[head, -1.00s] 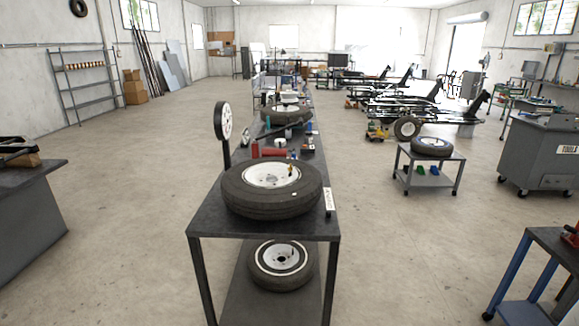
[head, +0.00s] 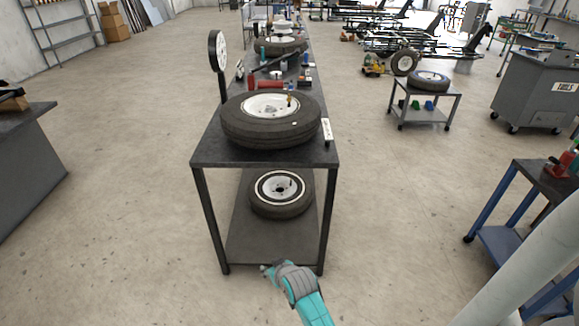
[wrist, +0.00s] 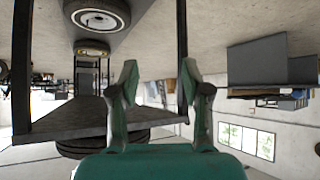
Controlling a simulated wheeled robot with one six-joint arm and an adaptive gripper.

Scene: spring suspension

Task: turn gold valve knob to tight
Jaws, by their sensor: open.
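A gold valve knob (head: 290,99) stands up from the white rim of a tire (head: 268,135) lying flat on the near end of a dark bench (head: 210,150). It is very small in the head view, and its turn position cannot be told. My gripper (head: 265,269), teal and grey, is low in front of the bench, near its lower shelf and well below the tire. In the wrist view, which looks upside down, my gripper (wrist: 157,80) is open with two teal fingers apart and nothing between them. The knob is not visible there.
A round dial gauge (head: 218,50) stands on a post at the bench's left. A second tire (head: 281,195) lies on the lower shelf. A small label stand (head: 326,132) is at the right edge. A blue cart (head: 510,220) stands at right. Floor around the bench is clear.

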